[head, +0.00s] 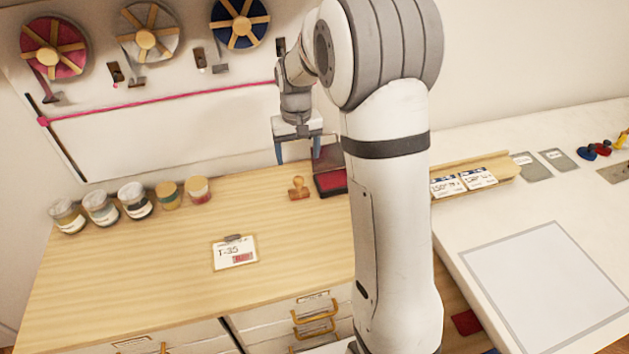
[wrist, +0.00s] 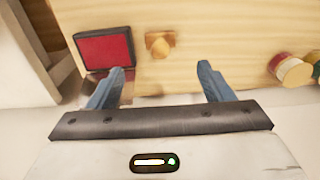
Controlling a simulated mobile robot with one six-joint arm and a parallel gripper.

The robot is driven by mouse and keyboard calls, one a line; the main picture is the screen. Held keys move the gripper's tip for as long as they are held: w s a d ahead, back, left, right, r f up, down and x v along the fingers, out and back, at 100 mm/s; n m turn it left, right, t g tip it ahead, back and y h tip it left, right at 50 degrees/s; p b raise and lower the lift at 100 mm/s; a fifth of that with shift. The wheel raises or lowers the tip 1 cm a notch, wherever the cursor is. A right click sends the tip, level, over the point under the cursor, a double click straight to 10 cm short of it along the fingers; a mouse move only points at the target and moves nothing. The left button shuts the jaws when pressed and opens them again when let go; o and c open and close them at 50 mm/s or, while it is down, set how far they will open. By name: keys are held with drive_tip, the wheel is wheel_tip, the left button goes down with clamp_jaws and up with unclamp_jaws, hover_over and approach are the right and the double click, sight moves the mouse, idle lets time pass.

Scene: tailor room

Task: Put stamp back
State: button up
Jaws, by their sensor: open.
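The wooden stamp (head: 298,188) stands on the wooden desk top, just left of the red ink pad (head: 331,181) with its dark case. In the wrist view the stamp (wrist: 159,44) lies beyond the fingertips, roughly between their lines, with the red ink pad (wrist: 104,47) to its left. My gripper (head: 297,152) is open and empty, with blue fingers above the back of the desk, higher than the stamp. It also shows in the wrist view (wrist: 161,70). A card (head: 235,253) marked T-35 with a red mark lies on the desk in front of the stamp.
Several jars (head: 135,200) stand along the back left of the desk (head: 150,270). Ribbon spools (head: 146,39) hang on the wall above. A white table (head: 590,200) on the right holds a wooden tray (head: 505,168) with cards. My arm hides part of the desk's right side.

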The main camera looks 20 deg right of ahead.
drive_tip(key=s+r+t, duration=0.1)
drive_tip(key=s+r, duration=0.7)
drive_tip(key=s, duration=0.5)
drive_tip(key=s+t, duration=0.2)
drive_tip(key=s, duration=1.2)
drive_tip(key=shift+s+d+r, duration=0.15)
drive_tip(key=shift+s+r, duration=0.15)
drive_tip(key=shift+r, duration=0.05)
drive_tip(key=shift+c, duration=0.4)
